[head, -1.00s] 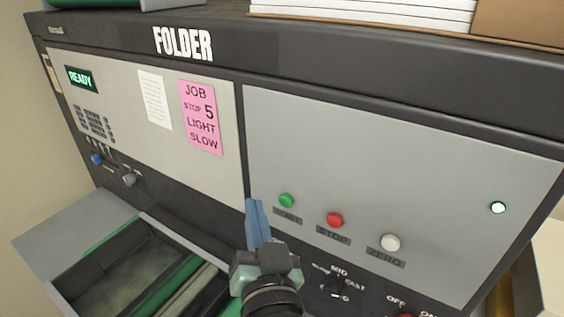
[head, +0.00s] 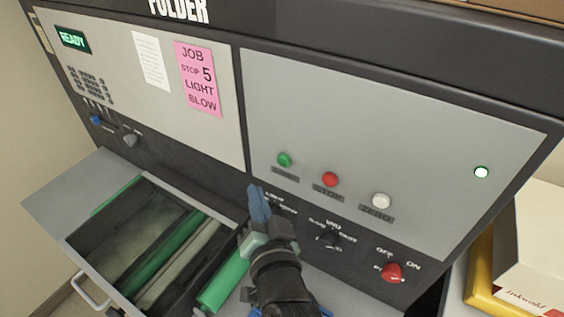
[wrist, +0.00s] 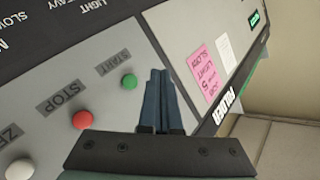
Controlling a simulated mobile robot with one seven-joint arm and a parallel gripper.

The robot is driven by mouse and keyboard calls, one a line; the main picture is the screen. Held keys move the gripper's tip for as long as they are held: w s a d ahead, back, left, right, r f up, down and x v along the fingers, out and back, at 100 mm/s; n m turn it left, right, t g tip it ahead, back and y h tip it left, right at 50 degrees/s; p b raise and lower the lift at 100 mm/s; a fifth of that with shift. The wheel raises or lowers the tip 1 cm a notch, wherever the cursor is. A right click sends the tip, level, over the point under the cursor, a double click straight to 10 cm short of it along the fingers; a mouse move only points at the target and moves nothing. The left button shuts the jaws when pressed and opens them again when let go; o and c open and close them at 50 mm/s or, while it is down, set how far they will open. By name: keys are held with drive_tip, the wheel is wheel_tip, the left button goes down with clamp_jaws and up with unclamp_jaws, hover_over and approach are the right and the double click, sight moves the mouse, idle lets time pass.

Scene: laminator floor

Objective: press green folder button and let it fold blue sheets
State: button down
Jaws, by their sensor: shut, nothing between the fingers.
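The green start button (head: 285,159) is on the grey right-hand panel of the folder (head: 400,120), with the label START under it. It also shows in the wrist view (wrist: 129,82), just left of my fingertips. My gripper (head: 256,190) is shut and empty, with its blue fingers pointing at the panel. In the head view its tips are below and left of the green button, apart from it in the picture; the depth gap is hard to judge. The display (head: 73,39) reads READY. No blue sheets are recognisable.
A red stop button (head: 330,179) and a white zero button (head: 381,201) sit right of the green one. Below are a dark speed knob (head: 327,238) and a red OFF/ON knob (head: 391,272). A pink job note (head: 198,78) hangs on the left panel. An open tray with rollers (head: 130,235) juts out lower left.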

sight(283, 161)
drive_tip(key=w+d+b, duration=0.1)
drive_tip(key=w+d, duration=0.2)
drive_tip(key=w, duration=0.2)
drive_tip(key=shift+d, duration=0.3)
drive_tip(key=shift+w, duration=0.1)
idle(1.8)
drive_tip(key=shift+w+d+b, duration=0.25)
drive_tip(key=shift+b, duration=0.1)
